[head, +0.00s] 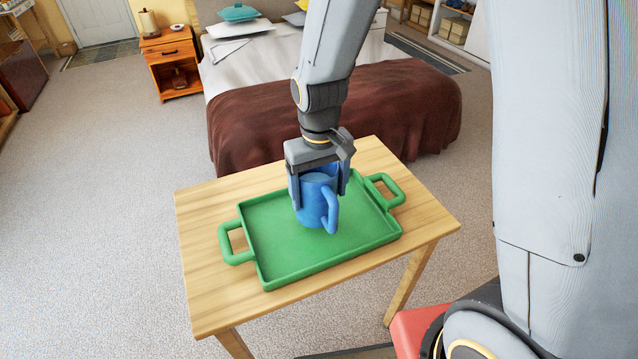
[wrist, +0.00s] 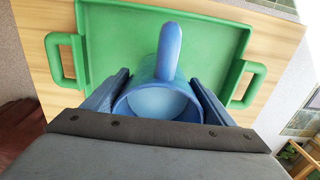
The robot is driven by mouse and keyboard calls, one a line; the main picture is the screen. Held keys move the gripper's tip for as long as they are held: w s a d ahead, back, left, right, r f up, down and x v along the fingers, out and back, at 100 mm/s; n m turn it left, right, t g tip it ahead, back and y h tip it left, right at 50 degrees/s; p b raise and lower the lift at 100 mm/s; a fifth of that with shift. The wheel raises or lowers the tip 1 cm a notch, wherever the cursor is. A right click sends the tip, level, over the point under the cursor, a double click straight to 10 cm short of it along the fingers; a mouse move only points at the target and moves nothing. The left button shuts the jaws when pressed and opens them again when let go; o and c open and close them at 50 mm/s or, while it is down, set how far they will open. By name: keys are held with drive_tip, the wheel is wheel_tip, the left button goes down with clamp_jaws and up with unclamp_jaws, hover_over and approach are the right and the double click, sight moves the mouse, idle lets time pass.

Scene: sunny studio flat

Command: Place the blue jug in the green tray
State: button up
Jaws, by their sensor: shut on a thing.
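The blue jug (head: 316,207) is upright, with its handle turned to the front right in the head view. My gripper (head: 319,186) comes down from above and is shut on the jug's sides. In the wrist view the jug (wrist: 160,96) sits between the two fingers, its open mouth facing the camera. The green tray (head: 280,275) lies on the wooden table, with a loop handle at each end. The jug is over the inside of the tray (wrist: 105,25). I cannot tell whether its base touches the tray floor.
The small wooden table (head: 205,290) has bare margins around the tray. Behind it is a bed with a brown blanket (head: 240,125). An orange nightstand (head: 168,55) stands at the back left. Carpet (head: 110,200) is open to the left.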

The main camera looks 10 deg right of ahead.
sight(319, 204)
drive_tip(key=shift+f+p, duration=0.45)
drive_tip(key=shift+f, duration=1.55)
drive_tip(key=shift+f, duration=0.1)
drive_tip(key=o, duration=2)
wheel_tip(319, 204, up, 11)
drive_tip(key=b, duration=0.3)
drive_tip(key=s+d+m, duration=0.1)
drive_tip(key=s+d, duration=0.2)
drive_tip(key=d, duration=0.3)
drive_tip(key=s+d+f+m+t, duration=0.1)
drive_tip(key=s+d+m, duration=0.1)
drive_tip(key=d, duration=0.4)
drive_tip(key=shift+s+t, duration=0.3)
drive_tip(key=shift+s, duration=0.6)
drive_tip(key=shift+f, duration=0.35)
